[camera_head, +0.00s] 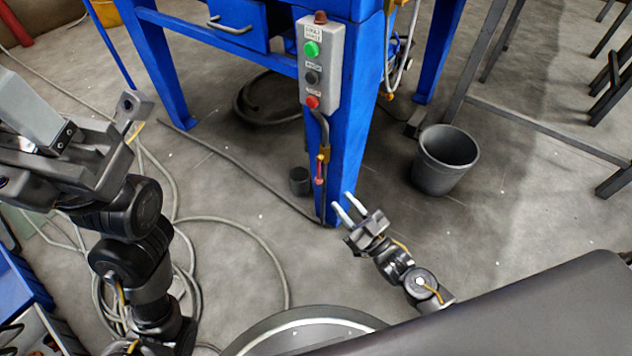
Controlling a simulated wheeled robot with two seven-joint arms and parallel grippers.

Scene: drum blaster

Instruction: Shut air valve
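The air valve (321,168) is a small brass-coloured fitting with a red part, on the hose that runs down the front blue leg of the workstation. My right gripper (342,201) is low at the foot of that leg, just below and right of the valve. Its two pale fingers are parted and nothing shows between them. It appears apart from the valve, though the depth is hard to judge. My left gripper (128,112) is large at the left, far from the valve. Its finger gap cannot be made out clearly.
A control box (319,62) with green, black and red buttons is fixed above the valve. A dark bucket (445,160) stands to the right of the leg. Hoses (240,222) lie on the floor at left. A blue shelf (28,290) is at lower left.

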